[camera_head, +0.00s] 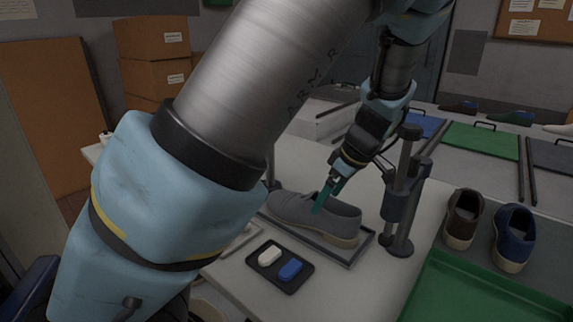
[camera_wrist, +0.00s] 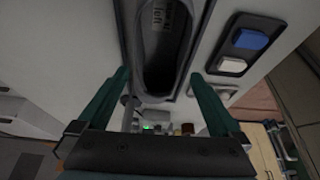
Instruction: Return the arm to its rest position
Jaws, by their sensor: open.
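My gripper (camera_head: 326,198) is at the grey shoe (camera_head: 290,212), with its teal fingers pointing down at the shoe's opening in the head view. In the wrist view my gripper (camera_wrist: 160,74) is open, its two fingers apart on either side of the shoe's heel end. The grey shoe (camera_wrist: 187,42) has a dark, hollow opening and a printed insole there. It lies in a dark-rimmed tray (camera_head: 352,257) on the table. I cannot tell whether a finger touches the shoe. My large arm links hide much of the left and middle of the head view.
A black post stand (camera_head: 402,195) rises close to the right of my gripper. A small dark tray (camera_head: 262,283) holds a white block (camera_head: 269,256) and a blue block (camera_head: 290,269). A brown shoe (camera_head: 463,220) and a blue shoe (camera_head: 514,238) stand right, behind a green tray (camera_head: 470,292).

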